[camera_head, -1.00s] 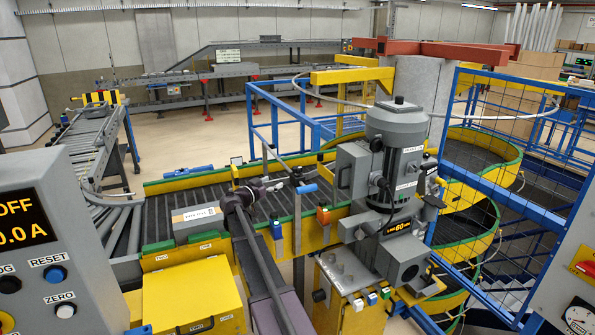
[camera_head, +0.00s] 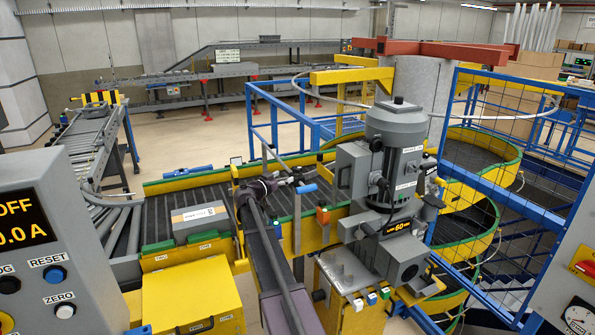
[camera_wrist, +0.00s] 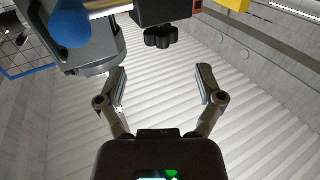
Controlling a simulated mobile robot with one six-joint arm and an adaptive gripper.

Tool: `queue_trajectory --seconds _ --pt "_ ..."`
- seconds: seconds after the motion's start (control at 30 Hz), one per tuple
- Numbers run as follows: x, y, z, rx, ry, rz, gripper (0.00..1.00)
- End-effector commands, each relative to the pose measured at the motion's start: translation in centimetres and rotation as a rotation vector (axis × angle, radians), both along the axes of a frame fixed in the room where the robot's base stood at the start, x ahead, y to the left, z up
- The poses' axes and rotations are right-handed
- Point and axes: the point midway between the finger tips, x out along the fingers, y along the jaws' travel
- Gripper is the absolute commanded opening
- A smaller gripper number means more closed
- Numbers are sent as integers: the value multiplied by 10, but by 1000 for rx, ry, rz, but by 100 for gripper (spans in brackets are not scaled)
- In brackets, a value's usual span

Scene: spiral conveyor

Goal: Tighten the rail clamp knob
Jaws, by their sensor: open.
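A black lobed knob (camera_wrist: 160,38) sits under a dark block (camera_wrist: 165,12) at the top middle of the wrist view. My gripper (camera_wrist: 161,82) is open and empty. Its two fingers stand apart below the knob in the picture, and the knob lies ahead of the gap between them, not touching either. A blue-ended handle on a metal rod (camera_wrist: 68,27) is at the upper left. In the head view my gripper (camera_head: 300,174) is over the conveyor's near side, just above the blue handle (camera_head: 306,188). I cannot make out the knob there.
A grey motor unit (camera_head: 395,155) stands close to the right of my gripper. An orange-topped sensor (camera_head: 322,214) is on the yellow rail. A blue fence (camera_head: 515,200) is farther right.

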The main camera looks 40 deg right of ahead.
Motion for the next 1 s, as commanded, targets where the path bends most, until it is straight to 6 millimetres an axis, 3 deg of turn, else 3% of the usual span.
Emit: queue_trajectory --seconds 0.3,0.5,1.0 --pt "12 -49 0 0 0 0 87" --pt "16 -68 0 0 0 1 87" --pt "17 -77 0 0 0 2 87"
